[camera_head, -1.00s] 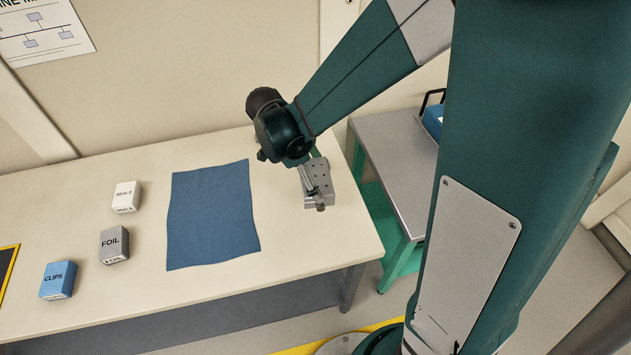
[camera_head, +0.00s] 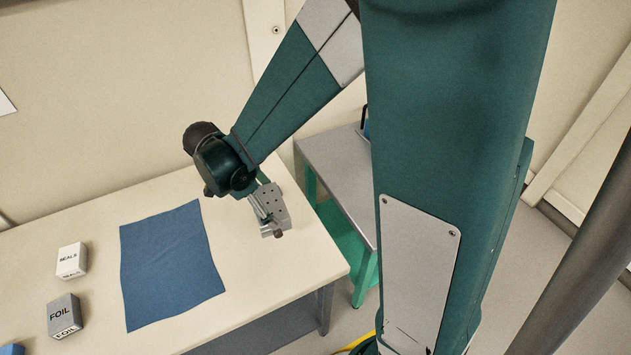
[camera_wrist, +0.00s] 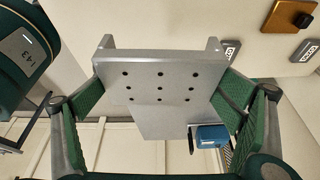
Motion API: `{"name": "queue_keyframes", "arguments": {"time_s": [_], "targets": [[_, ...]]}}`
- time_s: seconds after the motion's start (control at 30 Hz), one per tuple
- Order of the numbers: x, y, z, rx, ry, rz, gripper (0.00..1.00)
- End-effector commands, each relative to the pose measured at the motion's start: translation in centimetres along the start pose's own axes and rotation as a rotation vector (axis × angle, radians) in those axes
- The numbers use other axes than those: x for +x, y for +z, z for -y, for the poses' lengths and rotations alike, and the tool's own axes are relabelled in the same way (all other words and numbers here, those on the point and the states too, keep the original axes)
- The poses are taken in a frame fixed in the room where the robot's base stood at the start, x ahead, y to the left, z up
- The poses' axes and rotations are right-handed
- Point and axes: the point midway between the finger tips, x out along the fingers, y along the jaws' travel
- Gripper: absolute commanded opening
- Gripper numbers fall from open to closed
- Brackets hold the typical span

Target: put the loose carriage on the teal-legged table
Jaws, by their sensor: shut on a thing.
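The loose carriage (camera_head: 273,208) is a grey metal block with a grid of small dark holes. My gripper (camera_head: 258,195) is shut on it, over the right part of the cream table in the head view. In the wrist view the carriage (camera_wrist: 160,90) sits between my two green-padded fingers. Its underside and the gap below it are hidden, so its height is unclear. The teal-legged table (camera_head: 338,168) has a bare grey top and stands to the right of the cream table. My arm hides its right part.
A blue cloth (camera_head: 170,265) lies on the cream table (camera_head: 300,270), left of the carriage. A SEALS box (camera_head: 71,260) and a FOIL box (camera_head: 64,315) stand farther left. A blue object with a dark handle (camera_wrist: 208,135) shows in the wrist view. The teal-legged table's visible near top is clear.

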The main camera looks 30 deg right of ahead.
Motion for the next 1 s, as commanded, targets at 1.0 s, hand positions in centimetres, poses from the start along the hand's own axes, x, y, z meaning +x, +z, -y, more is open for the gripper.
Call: {"name": "queue_keyframes", "arguments": {"time_s": [1.0], "targets": [[5.7, -9.4, 5.3, -0.016, -0.007, 0.0, 0.68]]}}
